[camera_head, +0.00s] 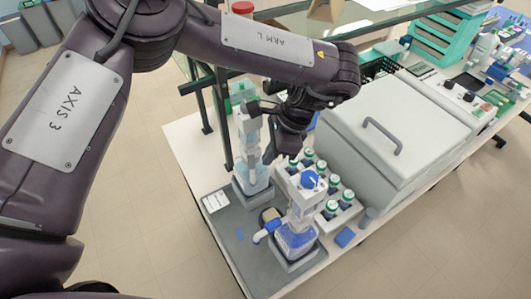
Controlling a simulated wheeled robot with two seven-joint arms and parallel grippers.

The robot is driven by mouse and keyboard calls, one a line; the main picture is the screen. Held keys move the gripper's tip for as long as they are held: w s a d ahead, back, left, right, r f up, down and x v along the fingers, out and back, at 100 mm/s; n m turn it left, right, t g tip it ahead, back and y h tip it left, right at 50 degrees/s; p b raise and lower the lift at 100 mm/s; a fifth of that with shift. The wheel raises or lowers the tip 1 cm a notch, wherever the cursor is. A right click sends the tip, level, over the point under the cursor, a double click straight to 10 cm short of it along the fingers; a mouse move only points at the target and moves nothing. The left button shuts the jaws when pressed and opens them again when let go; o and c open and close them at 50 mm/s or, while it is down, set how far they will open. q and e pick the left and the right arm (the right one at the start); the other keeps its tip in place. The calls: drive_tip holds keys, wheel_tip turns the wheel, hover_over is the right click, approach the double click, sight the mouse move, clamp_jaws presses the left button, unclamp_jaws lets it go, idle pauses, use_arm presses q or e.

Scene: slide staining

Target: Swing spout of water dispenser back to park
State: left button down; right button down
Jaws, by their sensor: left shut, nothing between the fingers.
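Two bottle-top dispensers stand in square holders on the grey mat (222,218). The rear dispenser (250,140) has a clear, pale-blue body. The front dispenser (300,208) has a white head with a blue disc on top and a blue-labelled bottle. I cannot read which one holds water. A blue and white piece (266,231) reaches left from the front dispenser. My left gripper (269,158) is shut and empty, pointing down close beside the rear dispenser on its right. It hides part of that dispenser, and I cannot tell whether they touch. My right gripper is out of view.
A rack of green-capped bottles (345,200) stands right of the dispensers. A large grey lidded box (385,125) fills the bench behind it. A glass shelf on dark posts (222,115) stands behind the rear dispenser. A small blue block (345,237) lies near the bench's front edge.

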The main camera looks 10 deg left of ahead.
use_arm(q)
drive_tip(key=shift+s+a, duration=0.2)
drive_tip(key=shift+a, duration=0.35)
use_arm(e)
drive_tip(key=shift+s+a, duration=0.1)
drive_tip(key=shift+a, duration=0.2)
use_arm(q)
drive_tip(key=shift+d, duration=0.1)
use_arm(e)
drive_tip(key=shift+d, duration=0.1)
